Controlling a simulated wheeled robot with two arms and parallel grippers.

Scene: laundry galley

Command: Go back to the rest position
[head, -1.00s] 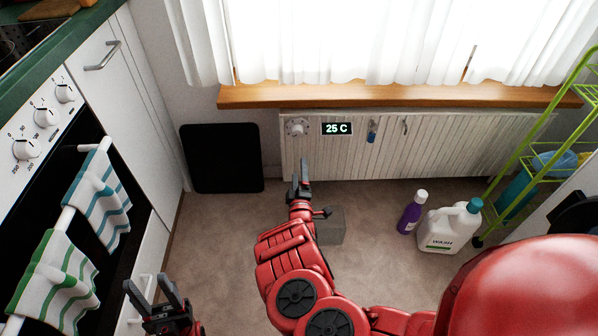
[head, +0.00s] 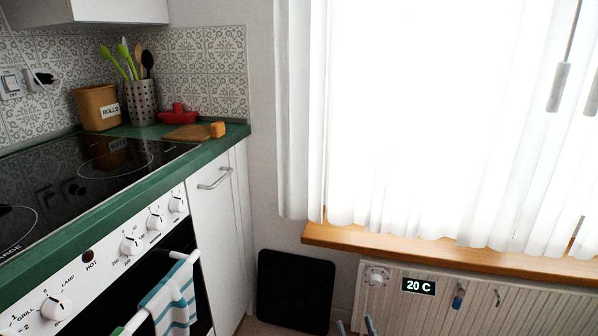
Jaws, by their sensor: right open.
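Only the fingertips of my right gripper (head: 355,327) show, at the bottom edge of the head view. They are apart, with nothing visible between them, in front of the white slatted radiator cover (head: 402,308). The rest of my right arm is below the frame. My left gripper is out of view. The display (head: 418,286) on the cover reads 20 C, with a round white dial (head: 376,276) to its left.
A green worktop (head: 160,168) with a black hob (head: 95,165) and an oven front (head: 130,243) fills the left. A striped towel (head: 172,305) hangs from the oven rail. A black panel (head: 296,290) leans by the wall. A wooden sill (head: 450,254) juts above the radiator cover.

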